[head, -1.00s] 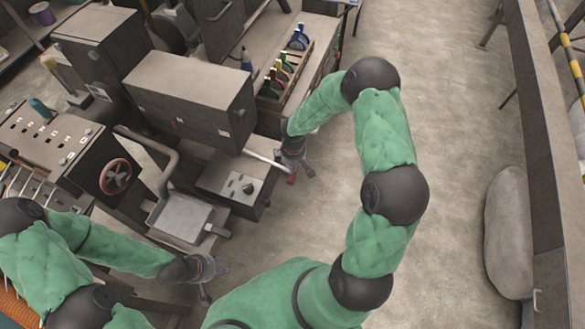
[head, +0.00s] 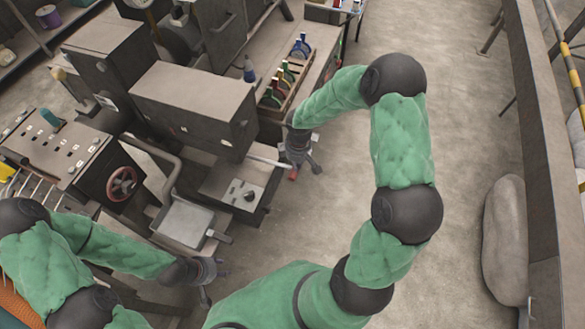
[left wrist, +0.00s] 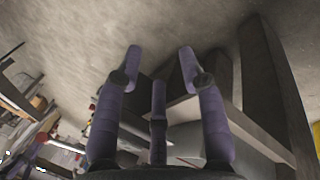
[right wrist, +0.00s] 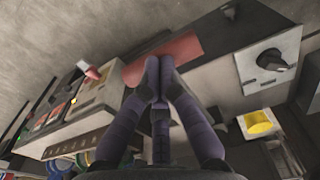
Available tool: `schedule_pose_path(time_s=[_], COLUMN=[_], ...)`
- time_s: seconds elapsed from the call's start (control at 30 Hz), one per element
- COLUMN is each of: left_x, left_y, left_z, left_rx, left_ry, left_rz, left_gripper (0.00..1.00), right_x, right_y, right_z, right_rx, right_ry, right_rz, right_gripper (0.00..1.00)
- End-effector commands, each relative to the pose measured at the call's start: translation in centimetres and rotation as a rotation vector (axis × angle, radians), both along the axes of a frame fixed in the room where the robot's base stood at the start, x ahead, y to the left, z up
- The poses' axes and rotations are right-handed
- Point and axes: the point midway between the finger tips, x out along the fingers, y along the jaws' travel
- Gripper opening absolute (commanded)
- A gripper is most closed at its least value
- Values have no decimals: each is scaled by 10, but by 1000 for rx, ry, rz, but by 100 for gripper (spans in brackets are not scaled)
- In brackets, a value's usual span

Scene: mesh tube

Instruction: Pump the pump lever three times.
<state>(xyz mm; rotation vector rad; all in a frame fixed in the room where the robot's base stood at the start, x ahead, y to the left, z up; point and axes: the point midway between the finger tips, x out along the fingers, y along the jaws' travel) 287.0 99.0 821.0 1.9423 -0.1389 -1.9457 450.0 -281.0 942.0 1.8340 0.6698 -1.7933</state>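The pump lever (head: 268,161) is a thin pale rod sticking out from the grey machine box, with a red grip at its end. In the right wrist view, the red grip (right wrist: 183,51) lies just beyond my fingertips. My right gripper (head: 303,166) is at the lever's end. Its fingers (right wrist: 160,72) are drawn together and overlap the grip in the picture; I cannot tell whether they touch it, and they do not visibly wrap around it. My left gripper (head: 207,284) is away from the lever, low in the head view. Its fingers (left wrist: 160,62) are apart and empty.
A panel with a dark knob (head: 249,195) and a grey tray-like box (head: 184,222) stand below the lever. A red handwheel (head: 122,183) is at left. A rack of coloured clamps (head: 285,85) stands behind. The floor to the right is open.

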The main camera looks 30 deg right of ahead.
Motion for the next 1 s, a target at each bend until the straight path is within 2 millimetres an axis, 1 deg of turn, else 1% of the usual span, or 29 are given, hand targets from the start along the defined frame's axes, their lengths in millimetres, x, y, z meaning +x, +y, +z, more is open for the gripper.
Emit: schedule_pose_path(time_s=[0.03, 0.1, 0.2, 0.3, 0.43, 1.0], left_x=[0, 0, 0, 0, 0, 0], left_y=[0, 0, 0, 0, 0, 0], left_z=[2, 4, 5, 6, 6, 6], left_rx=[0, 0, 0, 0, 0, 0], left_ry=[0, 0, 0, 0, 0, 0], left_rz=[0, 0, 0, 0, 0, 0], left_gripper=[40, 40, 40, 40, 40, 40], right_x=[-3, -7, -10, -12, -13, -13], right_y=[-3, -6, -9, -11, -12, -12], right_z=[10, 19, 29, 35, 38, 38], right_rx=[-2, 0, -2, -1, 0, -1], right_ry=[-1, -1, -1, -1, 0, -2], right_rz=[-1, -2, -1, 0, 0, 0], right_gripper=[0, 0, 0, 0, 0, 0])
